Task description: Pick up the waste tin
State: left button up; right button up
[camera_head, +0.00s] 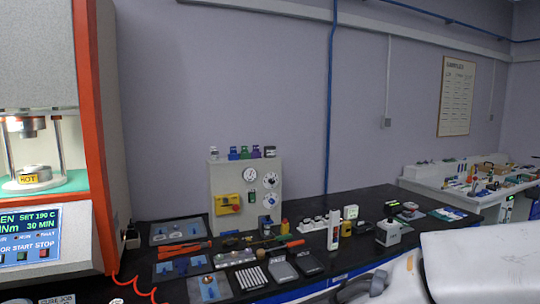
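I cannot pick out a waste tin for certain among the small items on the black bench (420,225). My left gripper is not in view. A large pale arm link, which looks like my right arm, fills the bottom right corner. Its gripper fingers cannot be seen. No gripper is seen touching anything on the bench.
The rheometer (97,130), with an orange frame and a lit display (30,235), stands at the left. A gauge panel (248,192) stands against the wall. Trays, tools, scales and a small grey device (389,233) crowd the bench. A white table (440,186) stands far right.

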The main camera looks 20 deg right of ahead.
aim_at(269, 151)
jog(key=z, duration=0.5)
jog(key=k, duration=1.2)
jog(key=z, duration=1.2)
jog(key=i, duration=2.35)
jog(key=u, duration=0.35)
jog(key=i, duration=0.75)
jog(key=u, duration=1.5)
jog(key=i, duration=0.9)
jog(key=u, duration=0.9)
